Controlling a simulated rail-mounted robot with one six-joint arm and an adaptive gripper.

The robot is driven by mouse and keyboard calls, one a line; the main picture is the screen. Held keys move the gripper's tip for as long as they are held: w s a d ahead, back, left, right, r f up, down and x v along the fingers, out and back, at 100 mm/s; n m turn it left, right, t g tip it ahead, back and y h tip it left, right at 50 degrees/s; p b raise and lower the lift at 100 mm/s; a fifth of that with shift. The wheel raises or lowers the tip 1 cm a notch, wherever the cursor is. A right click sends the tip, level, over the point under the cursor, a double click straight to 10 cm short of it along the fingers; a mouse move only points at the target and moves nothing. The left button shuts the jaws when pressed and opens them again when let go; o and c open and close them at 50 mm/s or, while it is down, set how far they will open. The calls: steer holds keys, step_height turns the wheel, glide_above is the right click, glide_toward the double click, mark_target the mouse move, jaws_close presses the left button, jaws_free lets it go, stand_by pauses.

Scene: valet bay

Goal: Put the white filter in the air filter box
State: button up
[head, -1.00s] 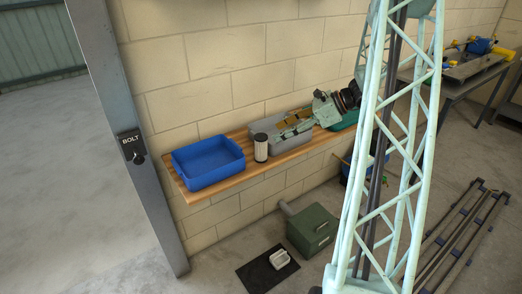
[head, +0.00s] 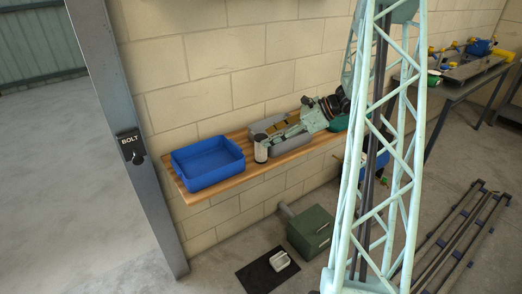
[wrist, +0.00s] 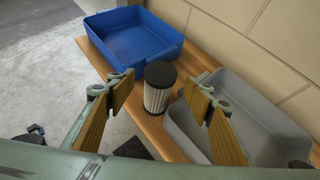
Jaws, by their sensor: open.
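The white filter (head: 261,153) is a pleated cylinder with a black top. It stands upright on the wooden shelf, and also shows in the wrist view (wrist: 158,98). My gripper (head: 272,139) is open beside it, on its right in the head view. In the wrist view the filter appears between the open fingertips, which do not visibly hold it. A green box (head: 311,228) with a grey pipe stands on the floor below the shelf; it looks like the air filter box. Its inside does not show.
A blue bin (head: 207,165) stands left of the filter and a grey bin (wrist: 235,110) right of it, under my arm. A black mat (head: 255,280) with a small white item (head: 280,261) lies on the floor. A steel post (head: 140,150) rises at the left.

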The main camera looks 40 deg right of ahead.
mark_target(265, 137)
steer(key=shift+b+x, duration=0.6)
steer(key=shift+x, duration=1.8)
steer(key=shift+r, duration=0.1)
steer(key=c, duration=1.1)
steer(key=shift+o, duration=0.2)
steer(key=shift+r+p, duration=1.15)
steer(key=shift+r, duration=3.85)
